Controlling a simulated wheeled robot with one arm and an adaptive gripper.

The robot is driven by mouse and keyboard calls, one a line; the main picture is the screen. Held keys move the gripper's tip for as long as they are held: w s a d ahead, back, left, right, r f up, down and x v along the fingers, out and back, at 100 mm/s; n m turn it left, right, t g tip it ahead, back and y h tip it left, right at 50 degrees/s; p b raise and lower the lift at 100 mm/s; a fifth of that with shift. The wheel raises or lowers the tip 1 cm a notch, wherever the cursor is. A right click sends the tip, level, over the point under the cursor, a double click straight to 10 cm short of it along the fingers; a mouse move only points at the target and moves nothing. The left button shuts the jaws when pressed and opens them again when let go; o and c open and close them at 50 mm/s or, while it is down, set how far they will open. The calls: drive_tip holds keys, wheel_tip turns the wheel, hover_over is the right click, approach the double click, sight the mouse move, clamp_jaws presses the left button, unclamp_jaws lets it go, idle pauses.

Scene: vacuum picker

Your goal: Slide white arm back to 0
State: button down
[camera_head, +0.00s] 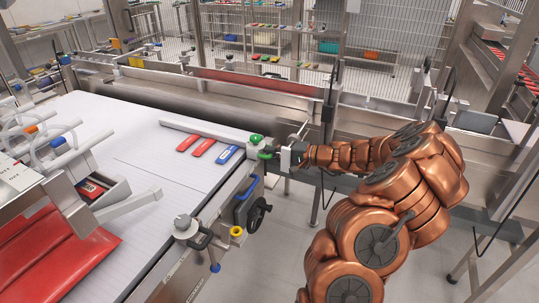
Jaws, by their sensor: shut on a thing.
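A long white arm (205,129) lies across the far end of the pale conveyor belt (105,118). Its right end meets a green knob and clamp (256,139) on the machine's side rail. My gripper (273,153) reaches in from the right and is shut at the green handle at this end. The fingertips are small in view, and the exact contact is hard to see. No scale or 0 mark is readable.
Two red pieces (202,147) and a blue one (228,154) lie on the belt just in front of the white arm. A black handwheel (258,215) and a lower clamp (186,226) stick out from the near side. White tubing (50,140) stands at left.

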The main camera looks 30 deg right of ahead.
drive_tip(key=w+d, duration=0.1)
drive_tip(key=d, duration=0.1)
drive_tip(key=w+d, duration=0.1)
drive_tip(key=shift+d+b, duration=0.3)
drive_tip(key=shift+d, duration=0.05)
idle(0.4)
drive_tip(key=c, duration=1.2)
unclamp_jaws()
drive_tip(key=shift+w, duration=0.1)
drive_tip(key=v, duration=1.2)
